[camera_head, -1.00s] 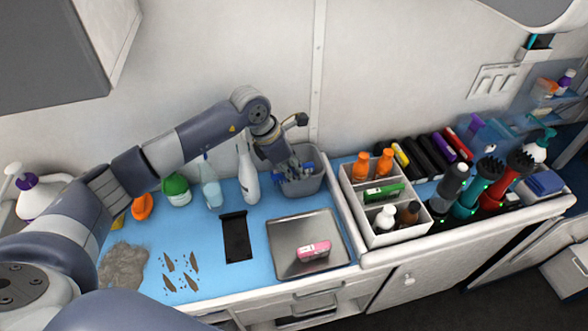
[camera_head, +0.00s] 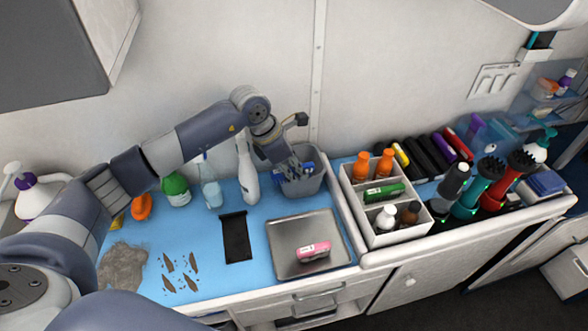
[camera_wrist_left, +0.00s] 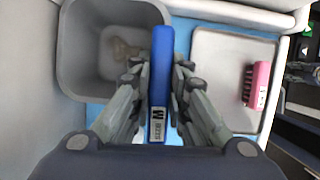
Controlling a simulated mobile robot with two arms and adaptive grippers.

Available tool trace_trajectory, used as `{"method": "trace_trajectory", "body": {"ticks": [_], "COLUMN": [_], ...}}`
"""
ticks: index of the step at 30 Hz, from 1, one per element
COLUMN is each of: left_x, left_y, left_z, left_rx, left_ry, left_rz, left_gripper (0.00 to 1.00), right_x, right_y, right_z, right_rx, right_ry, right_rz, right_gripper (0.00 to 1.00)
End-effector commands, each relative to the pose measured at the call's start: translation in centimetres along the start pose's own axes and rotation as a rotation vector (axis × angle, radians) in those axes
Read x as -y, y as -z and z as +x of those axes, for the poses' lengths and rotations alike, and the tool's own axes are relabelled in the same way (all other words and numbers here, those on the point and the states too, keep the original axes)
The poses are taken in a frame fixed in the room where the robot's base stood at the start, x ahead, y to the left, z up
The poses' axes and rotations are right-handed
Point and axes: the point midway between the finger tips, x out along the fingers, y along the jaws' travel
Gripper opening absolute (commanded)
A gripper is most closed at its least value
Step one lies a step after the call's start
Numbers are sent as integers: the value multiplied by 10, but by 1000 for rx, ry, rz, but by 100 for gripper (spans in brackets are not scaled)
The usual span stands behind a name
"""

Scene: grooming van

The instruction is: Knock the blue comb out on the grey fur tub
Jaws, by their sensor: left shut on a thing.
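The grey fur tub (camera_head: 307,183) stands at the back of the blue mat, against the wall. In the left wrist view the tub (camera_wrist_left: 72,75) is open on top, with a small brownish clump (camera_wrist_left: 125,48) inside. The blue comb (camera_head: 308,166) is at the tub's opening; in the wrist view the comb (camera_wrist_left: 160,85) lies between the fingers, over the tub's right rim. My left gripper (camera_head: 293,174) is shut on the comb, pointing down at the tub. In the wrist view the left gripper (camera_wrist_left: 160,90) has a finger on each side of it. Whether comb and tub touch is unclear.
A metal tray (camera_head: 283,233) with a pink brush (camera_head: 314,251) lies in front of the tub. A white bottle (camera_head: 247,170) stands just left of it. A white divided caddy (camera_head: 403,236) is on the right. Brown fur (camera_head: 122,266) lies front left.

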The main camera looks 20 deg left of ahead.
Motion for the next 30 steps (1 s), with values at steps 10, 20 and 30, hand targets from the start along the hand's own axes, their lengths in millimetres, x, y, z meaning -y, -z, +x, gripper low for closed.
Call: {"method": "trace_trajectory", "body": {"ticks": [10,20,30], "left_x": [0,0,0], "left_y": [-6,-14,-21], "left_z": [-14,-33,-52], "left_rx": [-1,-1,0], "left_ry": [1,0,0], "left_rz": [0,0,0], "left_gripper": [0,0,0], "right_x": [0,1,1], "right_y": [1,2,3], "right_z": [-8,-18,-27], "right_rx": [0,0,0], "right_ry": [0,1,1], "right_rz": [0,1,1], "right_gripper": [40,40,40]}}
